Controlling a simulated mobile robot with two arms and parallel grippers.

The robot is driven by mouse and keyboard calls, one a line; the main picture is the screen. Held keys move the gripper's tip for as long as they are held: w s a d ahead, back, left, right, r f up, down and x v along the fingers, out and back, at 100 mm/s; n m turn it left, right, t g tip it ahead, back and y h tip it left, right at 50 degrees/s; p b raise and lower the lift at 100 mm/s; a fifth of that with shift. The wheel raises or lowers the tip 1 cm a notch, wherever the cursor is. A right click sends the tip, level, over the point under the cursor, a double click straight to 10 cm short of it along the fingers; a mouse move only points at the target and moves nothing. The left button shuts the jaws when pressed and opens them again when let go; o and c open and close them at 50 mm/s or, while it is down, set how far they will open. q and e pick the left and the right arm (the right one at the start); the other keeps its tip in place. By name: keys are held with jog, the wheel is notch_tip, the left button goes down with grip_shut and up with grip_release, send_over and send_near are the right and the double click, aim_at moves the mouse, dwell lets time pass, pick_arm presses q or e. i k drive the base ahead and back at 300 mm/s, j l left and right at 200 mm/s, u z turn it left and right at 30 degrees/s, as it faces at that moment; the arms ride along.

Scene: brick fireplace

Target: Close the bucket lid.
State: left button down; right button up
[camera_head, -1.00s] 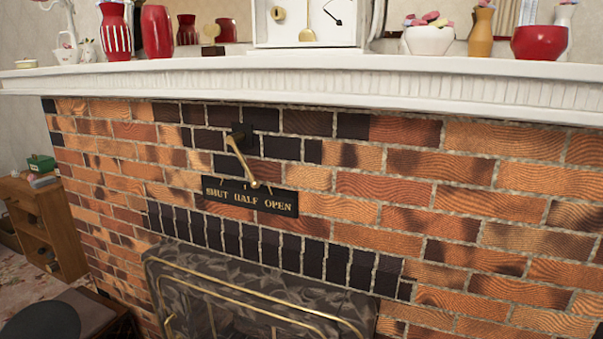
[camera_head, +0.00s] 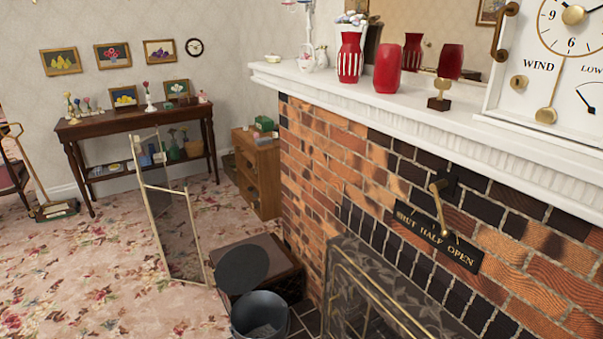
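The bucket (camera_head: 262,316) is a dark grey round pail at the bottom of the view, on the floor left of the fireplace. Its lid (camera_head: 242,269) is a dark round disc that stands open and tilted up at the bucket's far side. Grey contents show inside the bucket, and its lower part is cut off by the picture edge. Neither of my grippers is in view.
A dark box (camera_head: 284,262) stands behind the bucket. The fire screen (camera_head: 372,298) is to its right, below the brick wall. A folding panel (camera_head: 180,235) stands to the left. Flowered carpet (camera_head: 110,285) is open at the left.

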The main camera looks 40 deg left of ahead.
aim_at(243, 266)
jog(key=i+j+z, duration=0.15)
jog(key=j, duration=0.8)
jog(key=j+z, duration=0.1)
jog(key=j, duration=0.85)
jog(key=j+z, duration=0.15)
jog(key=j, duration=0.3)
jog(key=j+z, duration=0.1)
jog(key=j, duration=0.35)
jog(key=k+j+z, duration=0.15)
jog(key=j, duration=0.3)
jog(key=j+z, duration=0.1)
jog(key=j, duration=0.3)
jog(key=k+j+z, duration=0.15)
jog(key=j, duration=0.3)
jog(key=k+j+z, duration=0.1)
jog(key=j, duration=0.3)
jog(key=k+j+z, duration=0.15)
jog(key=j, duration=0.25)
jog(key=k+j+z, duration=0.15)
jog(key=j, duration=0.25)
jog(key=k+j+z, duration=0.1)
jog(key=j, duration=0.35)
jog(key=k+j+z, duration=0.1)
jog(key=k+j, duration=0.15)
jog(key=j, duration=0.2)
jog(key=k+j+z, duration=0.15)
jog(key=j, duration=0.3)
jog(key=k+j+z, duration=0.1)
jog(key=k+j, duration=0.2)
jog(key=j, duration=0.1)
